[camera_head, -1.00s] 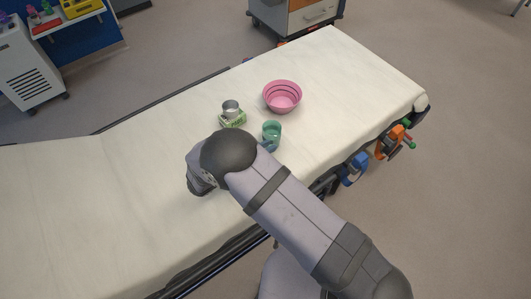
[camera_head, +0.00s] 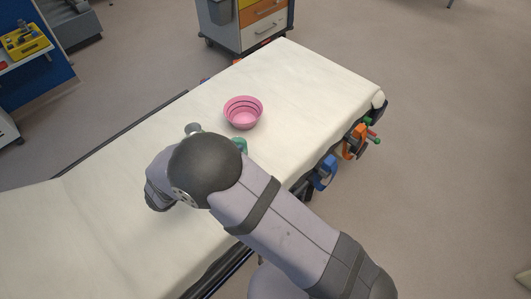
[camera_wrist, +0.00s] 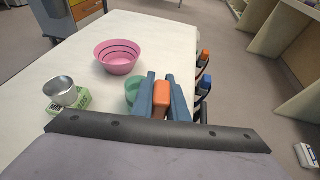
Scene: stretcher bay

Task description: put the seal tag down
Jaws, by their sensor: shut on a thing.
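In the wrist view my gripper (camera_wrist: 161,88) is shut on a small orange piece, which I take to be the seal tag (camera_wrist: 161,102). The two blue-grey fingers stand on either side of it. The held piece appears over the white bed near its right edge, just right of a green cup (camera_wrist: 131,86). I cannot tell how high it is above the sheet. In the head view my arm hides the gripper and the tag.
A pink bowl (camera_head: 243,113) stands on the white-sheeted stretcher (camera_head: 310,85). A metal cup (camera_wrist: 62,92) sits on or against a green box (camera_wrist: 82,101). Blue (camera_head: 323,173) and orange (camera_head: 355,141) clamps hang on the side rail. The sheet beyond the bowl is clear.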

